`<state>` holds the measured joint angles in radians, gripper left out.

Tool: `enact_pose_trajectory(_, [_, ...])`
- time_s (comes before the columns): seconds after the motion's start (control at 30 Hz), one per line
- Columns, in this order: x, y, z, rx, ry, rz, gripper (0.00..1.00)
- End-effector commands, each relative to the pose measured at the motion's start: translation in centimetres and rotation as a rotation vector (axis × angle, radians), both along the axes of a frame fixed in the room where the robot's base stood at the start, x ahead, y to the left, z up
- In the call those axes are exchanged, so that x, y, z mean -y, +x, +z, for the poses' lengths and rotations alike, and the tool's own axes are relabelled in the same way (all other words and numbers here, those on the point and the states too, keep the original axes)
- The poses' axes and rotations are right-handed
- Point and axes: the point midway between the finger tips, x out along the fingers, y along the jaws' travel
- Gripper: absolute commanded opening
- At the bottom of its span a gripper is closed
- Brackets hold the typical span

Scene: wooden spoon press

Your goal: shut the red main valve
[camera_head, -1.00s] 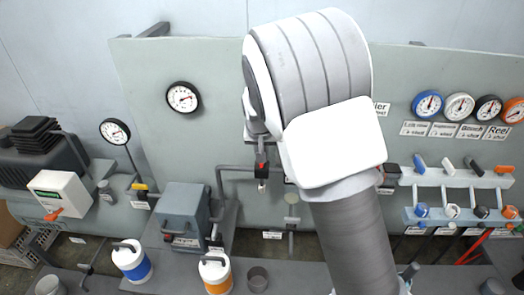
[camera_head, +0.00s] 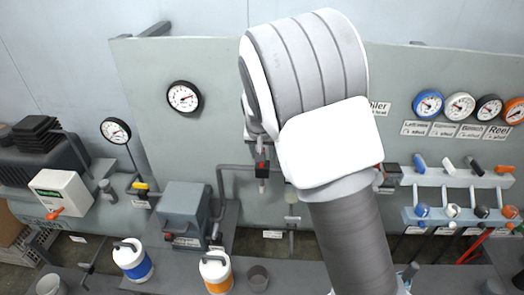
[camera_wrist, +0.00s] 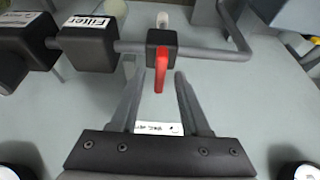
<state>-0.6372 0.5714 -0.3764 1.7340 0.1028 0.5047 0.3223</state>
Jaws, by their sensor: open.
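The red valve handle (camera_wrist: 161,68) sits on a dark block (camera_wrist: 158,37) on a grey pipe. In the wrist view the handle points down the picture, across the line of the pipe. My gripper (camera_wrist: 159,84) is open, with one finger on each side of the handle's line and a gap on both sides. Whether the fingertips reach past the handle in depth I cannot tell. In the head view the dark valve block (camera_head: 262,171) shows just left of my arm, which hides most of my gripper.
A second block labelled "Filter" (camera_wrist: 88,40) is on the same pipe, left of the valve in the wrist view. The pipe (camera_head: 235,167) bends down at its left in the head view. A grey box (camera_head: 184,212) and an orange-banded canister (camera_head: 216,272) stand lower left.

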Motion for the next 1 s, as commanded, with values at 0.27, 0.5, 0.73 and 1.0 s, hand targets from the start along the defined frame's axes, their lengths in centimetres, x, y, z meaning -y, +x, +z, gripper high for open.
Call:
enact_pose_trajectory(0.27, [-0.1, -1.0, 2.6, 0.003, 0.003, 0.001, 0.46])
enact_pose_trajectory(0.5, [-0.3, -3.1, 7.7, 0.004, 0.004, 0.003, 0.46])
enact_pose_trajectory(0.73, [-0.3, -5.2, 12.6, 0.003, 0.004, 0.002, 0.46])
enact_pose_trajectory(1.0, [-0.3, -6.5, 15.7, 0.001, 0.001, 0.000, 0.46])
